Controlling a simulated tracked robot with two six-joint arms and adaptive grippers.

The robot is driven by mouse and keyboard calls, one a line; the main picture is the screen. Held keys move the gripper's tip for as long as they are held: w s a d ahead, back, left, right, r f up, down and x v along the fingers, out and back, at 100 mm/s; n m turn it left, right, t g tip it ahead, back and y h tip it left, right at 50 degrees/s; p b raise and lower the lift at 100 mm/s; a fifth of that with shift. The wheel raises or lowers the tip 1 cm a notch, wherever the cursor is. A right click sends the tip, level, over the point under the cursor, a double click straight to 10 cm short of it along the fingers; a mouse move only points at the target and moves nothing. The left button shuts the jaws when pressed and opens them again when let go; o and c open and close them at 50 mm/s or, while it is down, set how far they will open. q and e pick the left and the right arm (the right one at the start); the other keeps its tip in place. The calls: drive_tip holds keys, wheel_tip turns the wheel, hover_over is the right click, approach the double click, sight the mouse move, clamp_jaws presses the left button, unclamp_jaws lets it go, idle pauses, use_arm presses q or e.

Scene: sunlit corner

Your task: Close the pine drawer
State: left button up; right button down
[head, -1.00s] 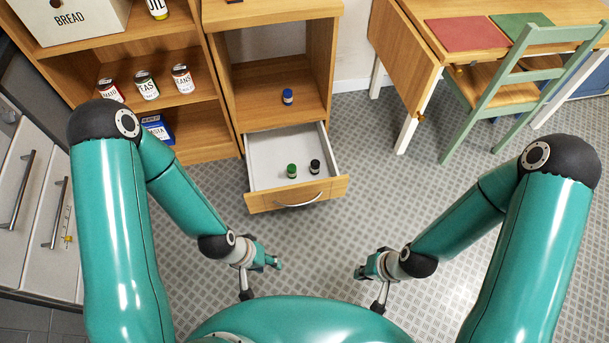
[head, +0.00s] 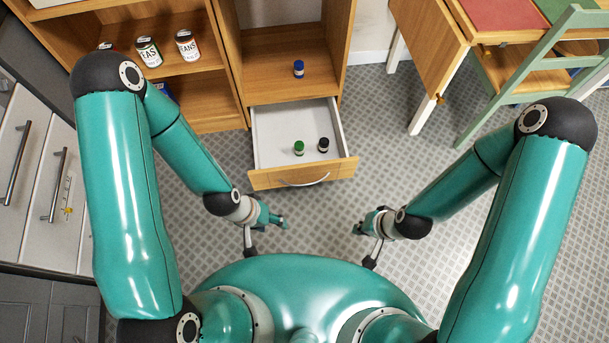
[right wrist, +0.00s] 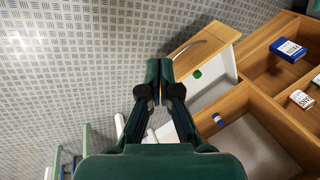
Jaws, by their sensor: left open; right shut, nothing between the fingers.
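The pine drawer (head: 265,180) stands pulled out from the low wooden cabinet, with its white inside showing. It holds a green-capped jar (head: 299,148) and a black-capped jar (head: 323,145). Its curved metal handle (head: 305,182) is on the front. My left gripper (head: 284,223) is open, in front of the drawer and apart from it. My right gripper (head: 358,229) is shut and empty, to the right in front of the drawer, touching nothing. In the right wrist view its fingers (right wrist: 158,84) are together, and the drawer front (right wrist: 205,45) shows beyond them.
A blue-capped jar (head: 298,69) stands on the cabinet's open shelf above the drawer. Shelves with cans (head: 148,51) are at left. A folding table (head: 432,60) and a green chair (head: 500,90) stand at right. The floor before the drawer is clear.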

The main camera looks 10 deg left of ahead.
drive_tip(key=w+a+f+m+t+b, duration=0.35)
drive_tip(key=w+f+b, duration=0.25)
drive_tip(key=f+b, duration=0.3)
drive_tip(key=w+a+f+m+t+b, duration=0.4)
drive_tip(key=f+b, duration=0.3)
drive_tip(key=f, duration=0.4)
drive_tip(key=m+t+b, duration=0.4)
drive_tip(key=t+b, duration=0.1)
drive_tip(key=b, duration=0.6)
approach(303, 168)
drive_tip(key=b+x, duration=0.2)
drive_tip(key=x, duration=0.1)
drive_tip(key=b+x, duration=0.2)
drive_tip(key=shift+w+a+f, duration=0.1)
drive_tip(key=shift+w+f, duration=0.15)
drive_tip(key=shift+f, duration=0.25)
drive_tip(key=shift+w+a+r, duration=0.1)
drive_tip(key=shift+w+a, duration=0.05)
drive_tip(key=shift+w, duration=0.5)
